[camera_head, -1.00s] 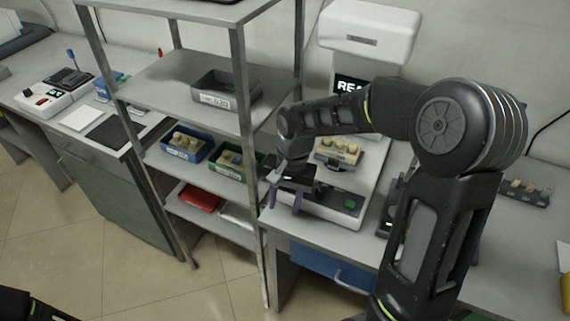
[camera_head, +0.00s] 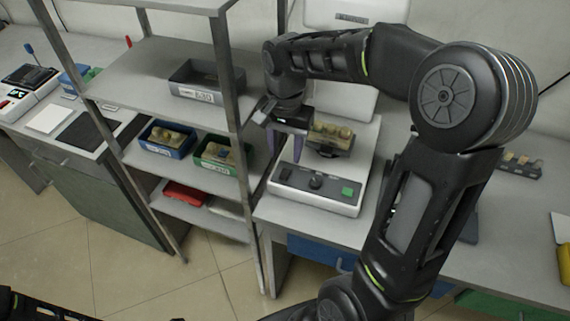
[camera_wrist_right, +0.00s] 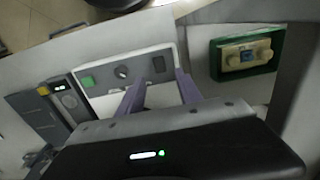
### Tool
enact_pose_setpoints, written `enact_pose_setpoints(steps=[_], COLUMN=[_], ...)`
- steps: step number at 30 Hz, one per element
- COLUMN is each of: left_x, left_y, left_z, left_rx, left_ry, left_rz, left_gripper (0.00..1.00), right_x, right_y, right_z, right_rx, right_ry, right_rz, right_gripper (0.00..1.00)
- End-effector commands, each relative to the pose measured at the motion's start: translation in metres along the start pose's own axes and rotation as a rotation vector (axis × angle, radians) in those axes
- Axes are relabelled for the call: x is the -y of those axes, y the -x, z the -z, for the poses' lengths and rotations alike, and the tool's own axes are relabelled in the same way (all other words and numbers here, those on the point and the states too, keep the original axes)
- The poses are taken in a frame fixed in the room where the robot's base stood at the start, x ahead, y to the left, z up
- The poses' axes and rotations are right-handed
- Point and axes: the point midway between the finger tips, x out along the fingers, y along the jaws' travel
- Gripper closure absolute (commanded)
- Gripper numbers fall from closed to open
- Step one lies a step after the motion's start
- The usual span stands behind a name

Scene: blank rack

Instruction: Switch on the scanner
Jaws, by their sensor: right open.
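The scanner (camera_head: 360,163) is a white machine standing right of the rack. Its sloped front panel carries a dark rocker switch (camera_head: 285,174) at the left, a round dark knob (camera_head: 316,182) and a green button (camera_head: 347,191). In the right wrist view the green button (camera_wrist_right: 87,82) and knob (camera_wrist_right: 122,72) show left of the fingers. My right gripper (camera_head: 284,155) is open, its purple fingers pointing down just behind the switch end of the panel. In the right wrist view the fingers (camera_wrist_right: 160,82) overlap that end of the panel. The arm hides the scanner's display. My left gripper is out of view.
The metal rack's upright (camera_head: 235,125) stands close left of my right gripper. The rack holds a grey bin (camera_head: 195,93), a blue bin (camera_head: 165,152) and a green bin (camera_head: 205,162). A dark tray of pale pieces (camera_head: 330,150) sits on the scanner behind the panel.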

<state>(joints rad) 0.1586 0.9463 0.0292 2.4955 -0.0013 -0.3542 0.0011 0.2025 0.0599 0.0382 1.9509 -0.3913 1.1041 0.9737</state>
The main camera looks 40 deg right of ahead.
Motion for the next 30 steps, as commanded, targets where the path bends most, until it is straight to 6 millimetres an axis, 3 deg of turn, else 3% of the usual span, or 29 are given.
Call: enact_pose_setpoints(steps=[6, 12, 22, 30], left_x=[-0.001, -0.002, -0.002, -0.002], left_y=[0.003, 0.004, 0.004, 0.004], left_z=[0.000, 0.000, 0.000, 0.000], left_rx=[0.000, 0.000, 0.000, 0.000], left_ry=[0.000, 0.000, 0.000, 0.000], left_rz=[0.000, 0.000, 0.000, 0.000], left_gripper=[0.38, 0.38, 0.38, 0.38], right_x=[-0.001, 0.000, 0.000, 0.000], right_y=[-0.035, -0.058, -0.062, -0.061], right_z=[-0.001, 0.000, 0.000, 0.000], right_rx=[0.003, 0.001, 0.000, 0.000], right_ry=[0.001, 0.001, 0.000, 0.001], right_rz=[-0.003, -0.001, 0.000, 0.000], right_gripper=[0.58, 0.58, 0.58, 0.80])
